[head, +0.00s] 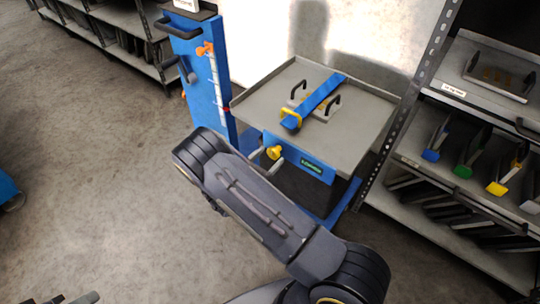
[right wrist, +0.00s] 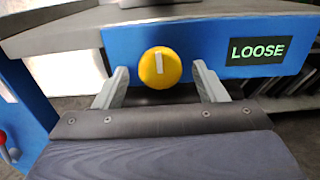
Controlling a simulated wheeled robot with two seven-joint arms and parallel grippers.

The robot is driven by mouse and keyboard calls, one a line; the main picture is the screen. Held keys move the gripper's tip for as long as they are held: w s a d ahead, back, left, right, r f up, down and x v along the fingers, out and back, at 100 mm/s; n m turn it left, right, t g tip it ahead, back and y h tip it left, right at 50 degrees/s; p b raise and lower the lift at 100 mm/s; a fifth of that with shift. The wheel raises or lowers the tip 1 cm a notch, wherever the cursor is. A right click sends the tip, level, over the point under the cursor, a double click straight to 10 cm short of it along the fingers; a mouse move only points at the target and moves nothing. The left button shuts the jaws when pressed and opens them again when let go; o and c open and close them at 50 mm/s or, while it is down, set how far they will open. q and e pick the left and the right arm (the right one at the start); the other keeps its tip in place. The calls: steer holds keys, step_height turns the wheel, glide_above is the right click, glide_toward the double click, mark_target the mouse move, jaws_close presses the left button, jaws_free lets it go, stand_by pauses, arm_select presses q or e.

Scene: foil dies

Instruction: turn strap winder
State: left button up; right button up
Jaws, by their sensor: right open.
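The strap winder is a yellow round knob (right wrist: 160,67) with a pale upright mark, on a blue front panel (right wrist: 120,48). In the head view the knob (head: 273,153) sits below the cart's front edge. My right gripper (right wrist: 160,76) is open, its fingers on either side of the knob and apart from it, with clear gaps. It also shows in the head view (head: 264,161). A green-lettered display (right wrist: 258,50) reads LOOSE. The blue strap (head: 318,98) lies over a grey die with black handles. A dark piece at the bottom left (head: 80,299), perhaps my left gripper, is mostly cut off.
The grey cart top (head: 365,120) has a raised rim above the knob. A blue post (head: 200,75) with an orange slider stands left of it. A shelf rack (head: 470,190) with dies stands close on the right. The floor (head: 90,170) at left is clear.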

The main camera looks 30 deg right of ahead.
steer(key=shift+w+d, duration=0.25)
steer(key=shift+d, duration=0.35)
steer(key=c, duration=1)
